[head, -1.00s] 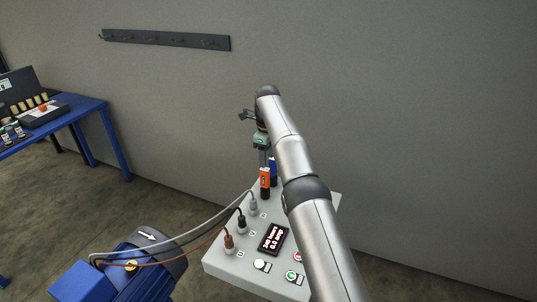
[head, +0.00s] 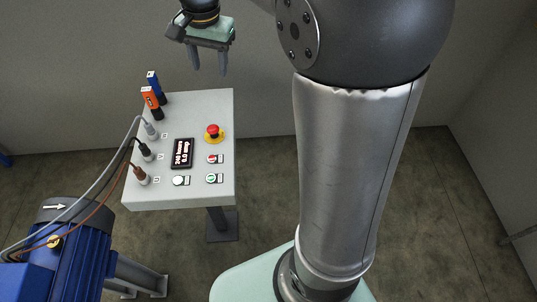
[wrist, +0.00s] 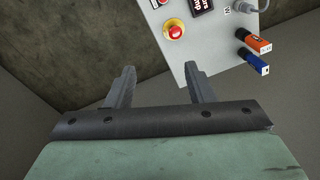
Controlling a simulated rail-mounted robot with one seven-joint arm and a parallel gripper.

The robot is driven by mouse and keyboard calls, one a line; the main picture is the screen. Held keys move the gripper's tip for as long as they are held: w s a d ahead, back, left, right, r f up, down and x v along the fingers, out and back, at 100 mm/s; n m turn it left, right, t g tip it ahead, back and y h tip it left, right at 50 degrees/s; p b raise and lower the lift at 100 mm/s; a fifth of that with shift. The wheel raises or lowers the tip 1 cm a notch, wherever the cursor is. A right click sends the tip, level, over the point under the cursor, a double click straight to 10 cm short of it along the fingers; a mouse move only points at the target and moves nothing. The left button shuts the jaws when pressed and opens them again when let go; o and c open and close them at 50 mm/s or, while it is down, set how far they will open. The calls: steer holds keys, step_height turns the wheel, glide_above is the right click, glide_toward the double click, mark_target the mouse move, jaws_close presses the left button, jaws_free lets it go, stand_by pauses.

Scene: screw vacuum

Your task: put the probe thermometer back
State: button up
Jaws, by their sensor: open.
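An orange handheld device (head: 150,98) and a blue handheld device (head: 153,82) stand side by side at the back left corner of the grey control panel (head: 205,108). Both have dark lower ends. I cannot tell which of them is the probe thermometer. In the wrist view the orange one (wrist: 256,43) and the blue one (wrist: 255,63) show at the upper right, past my right finger. My gripper (head: 209,70) is open and empty, fingers pointing down, near the panel's back edge and to the right of both devices. In the wrist view nothing lies between its fingers (wrist: 160,70).
The panel carries a red emergency stop (head: 213,131), a display (head: 182,153), push buttons and several cable plugs along its left side. Cables run to a blue motor (head: 75,255) at lower left. The floor right of the panel is clear.

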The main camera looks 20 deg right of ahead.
steer(key=s+d+f+n, duration=0.2)
steer(key=s+f+n, duration=0.2)
steer(key=s, duration=0.7)
steer(key=s+d+f+n, duration=0.1)
steer(key=s+f+n, duration=0.2)
steer(key=s, duration=0.9)
steer(key=shift+d+f+n, duration=0.4)
steer(key=shift+f, duration=0.5)
